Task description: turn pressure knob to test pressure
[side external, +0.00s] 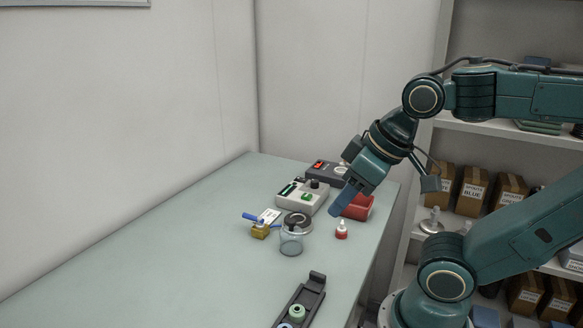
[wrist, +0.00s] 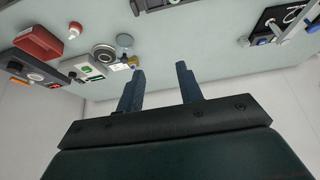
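A white control box (side external: 302,196) with a green button and a black knob (side external: 314,183) on top stands toward the back of the table. Behind it is a dark box (side external: 325,171) with a red display and a knob (side external: 340,170). No label is legible, so I cannot tell which knob sets pressure. In the wrist view the white box (wrist: 88,68) and dark box (wrist: 36,70) lie at upper left. My gripper (side external: 336,211) is above the table, in front of the boxes and apart from them. In the wrist view its two fingers (wrist: 160,78) are spread with nothing between them.
A red bin (side external: 358,208) and a red-and-white bottle (side external: 341,231) are near my gripper. A clear jar (side external: 291,243), a round grey device (side external: 298,223) and a yellow block with a blue handle (side external: 260,230) stand left. A dark rack (side external: 302,300) lies in front. The table's left is clear.

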